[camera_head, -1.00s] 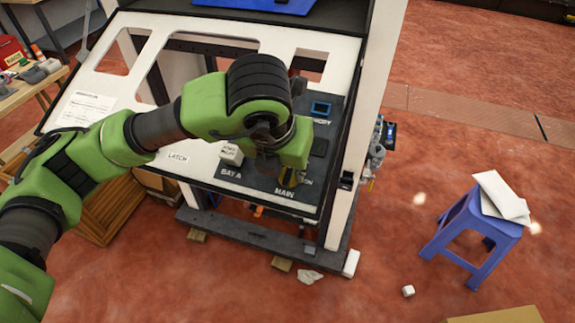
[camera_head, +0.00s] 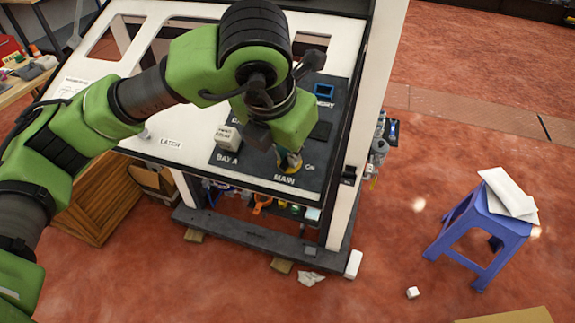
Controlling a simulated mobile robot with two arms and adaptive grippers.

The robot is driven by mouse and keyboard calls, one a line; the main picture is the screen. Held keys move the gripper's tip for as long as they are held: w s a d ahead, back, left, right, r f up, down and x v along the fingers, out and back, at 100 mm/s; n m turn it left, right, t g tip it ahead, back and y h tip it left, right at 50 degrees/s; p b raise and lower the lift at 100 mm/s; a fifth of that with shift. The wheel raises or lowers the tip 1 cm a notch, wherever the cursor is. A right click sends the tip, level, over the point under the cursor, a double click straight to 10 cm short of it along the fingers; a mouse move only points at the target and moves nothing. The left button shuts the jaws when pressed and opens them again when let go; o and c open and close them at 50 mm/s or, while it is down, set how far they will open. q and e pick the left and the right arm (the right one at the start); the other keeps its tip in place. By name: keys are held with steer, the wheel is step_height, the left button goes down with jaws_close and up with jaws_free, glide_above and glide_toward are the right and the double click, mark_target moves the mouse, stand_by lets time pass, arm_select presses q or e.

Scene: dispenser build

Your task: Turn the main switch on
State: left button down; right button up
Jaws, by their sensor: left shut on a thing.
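The main switch (camera_head: 295,165), a small knob with yellow showing, sits on the dark control panel (camera_head: 257,173) between the labels MAIN and ON. My left gripper (camera_head: 287,158) comes down over it from above and is shut on it. The gripper and wrist cover most of the knob, so I cannot tell its exact angle. My right gripper is not in view.
A blue-framed square (camera_head: 324,91) is higher on the panel. A blue stool (camera_head: 477,232) with white sheets stands on the open red floor at right.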

arm_select(q)
steer(key=m+b, duration=0.3)
steer(key=b, duration=0.1)
steer(key=m+b, duration=0.3)
steer(key=shift+d+f+b, duration=0.1)
steer(key=shift+f+b, duration=0.1)
steer(key=shift+b, duration=0.2)
steer(key=m+b, duration=0.2)
steer(key=m, duration=0.2)
steer(key=shift+r, duration=0.1)
steer(key=m+b, duration=0.1)
steer(key=m, duration=0.3)
steer(key=shift+s+m, duration=0.1)
steer(key=shift+m, duration=0.2)
steer(key=c, duration=2.2)
jaws_free()
steer(key=shift+o, duration=0.2)
